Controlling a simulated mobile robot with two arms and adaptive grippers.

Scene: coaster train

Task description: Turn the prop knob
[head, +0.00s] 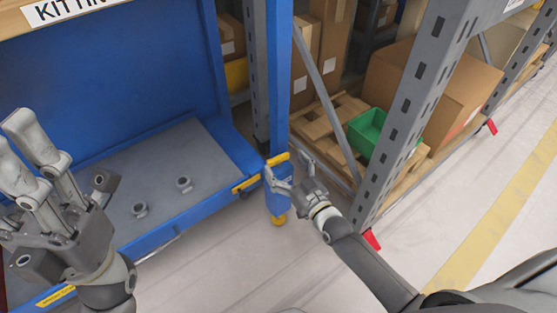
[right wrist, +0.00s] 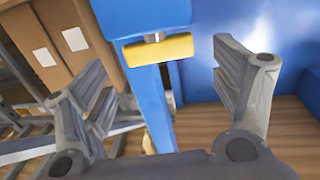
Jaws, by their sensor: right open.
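The prop knob (right wrist: 158,48) looks like a yellow bar on a short silver shaft on the blue post (right wrist: 160,110). In the head view the yellow bar (head: 277,159) sits on the front of the post, beside my right gripper (head: 292,177). The right gripper is open, with nothing between its fingers. In the right wrist view its fingers (right wrist: 165,82) stand wide apart on either side of the post, with the bar above and between them. My left gripper (head: 30,150) is at the left edge, fingers pointing up, away from the knob; its opening is unclear.
A blue workstation with a grey shelf (head: 165,150) and small round fittings stands left of the post. A grey rack upright (head: 400,120), boxes (head: 440,90) and a green bin (head: 370,130) stand to the right. The floor in front is clear.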

